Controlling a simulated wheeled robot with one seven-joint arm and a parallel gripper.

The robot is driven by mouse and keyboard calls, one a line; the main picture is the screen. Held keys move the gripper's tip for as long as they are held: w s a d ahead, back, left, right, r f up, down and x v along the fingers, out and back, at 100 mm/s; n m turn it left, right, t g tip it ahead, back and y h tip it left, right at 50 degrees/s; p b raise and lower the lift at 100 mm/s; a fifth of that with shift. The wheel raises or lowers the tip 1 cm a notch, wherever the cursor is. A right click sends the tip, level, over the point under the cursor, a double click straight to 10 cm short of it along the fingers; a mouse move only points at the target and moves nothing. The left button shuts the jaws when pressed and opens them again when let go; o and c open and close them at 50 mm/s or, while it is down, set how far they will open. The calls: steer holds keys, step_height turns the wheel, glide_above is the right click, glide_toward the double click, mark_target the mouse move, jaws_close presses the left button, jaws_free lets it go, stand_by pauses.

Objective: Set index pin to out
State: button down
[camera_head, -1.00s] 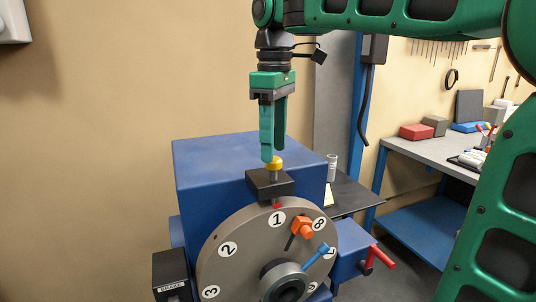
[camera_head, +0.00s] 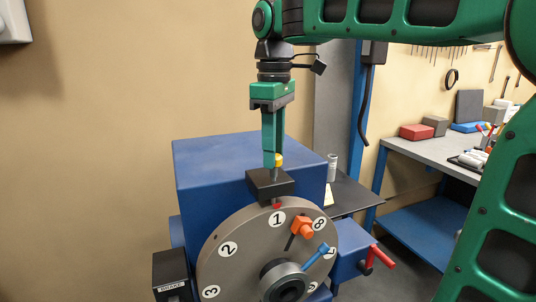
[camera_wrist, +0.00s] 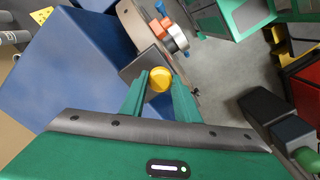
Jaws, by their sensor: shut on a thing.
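The index pin has a yellow round knob (camera_head: 279,160) on a short stem above a black block (camera_head: 270,183) at the top of the numbered grey dial (camera_head: 232,233). In the wrist view the yellow knob (camera_wrist: 160,79) sits between the tips of my green fingers. My gripper (camera_head: 273,160) points straight down and is shut on the knob. In the head view its fingers partly cover the knob. The dial shows 1 at the top, by a red mark below the block. How far the pin is raised is hard to tell.
The blue housing (camera_head: 225,160) stands behind the dial. An orange knob (camera_head: 302,227), a blue handle (camera_head: 317,257) and a red lever (camera_head: 383,257) stick out at the front and right. A black box labelled BRAKE (camera_head: 172,275) is at the lower left. A workbench (camera_head: 420,150) stands at the right.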

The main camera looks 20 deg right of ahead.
steer(key=shift+w+r, duration=0.1)
steer(key=shift+r, duration=0.9)
steer(key=c, duration=1.4)
jaws_free()
steer(key=shift+d, duration=0.1)
steer(key=shift+o, duration=0.2)
step_height(320, 180, up, 11)
steer(key=shift+f, duration=0.15)
